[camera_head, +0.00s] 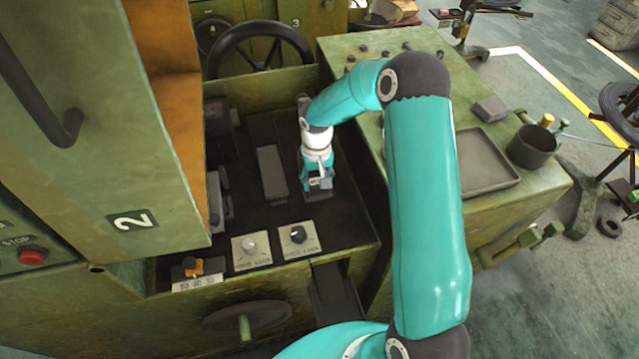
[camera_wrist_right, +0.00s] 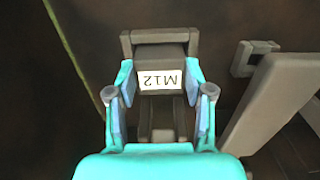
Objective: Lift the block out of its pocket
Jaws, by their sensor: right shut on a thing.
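My right gripper (camera_head: 318,180) reaches down into the green machine's dark bay in the head view. A grey pocket frame (camera_wrist_right: 158,37) shows around the far side of the block. I cannot tell whether the block sits fully in the pocket or is raised. In the head view the gripper hides most of the block. My left gripper is not in view.
A grey bar (camera_head: 272,172) lies left of the gripper. Two knobs on plates (camera_head: 298,236) stand at the bay's front. A black handwheel (camera_head: 258,50) is behind. A tray (camera_head: 485,163) and dark cup (camera_head: 531,146) stand on the green top at right.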

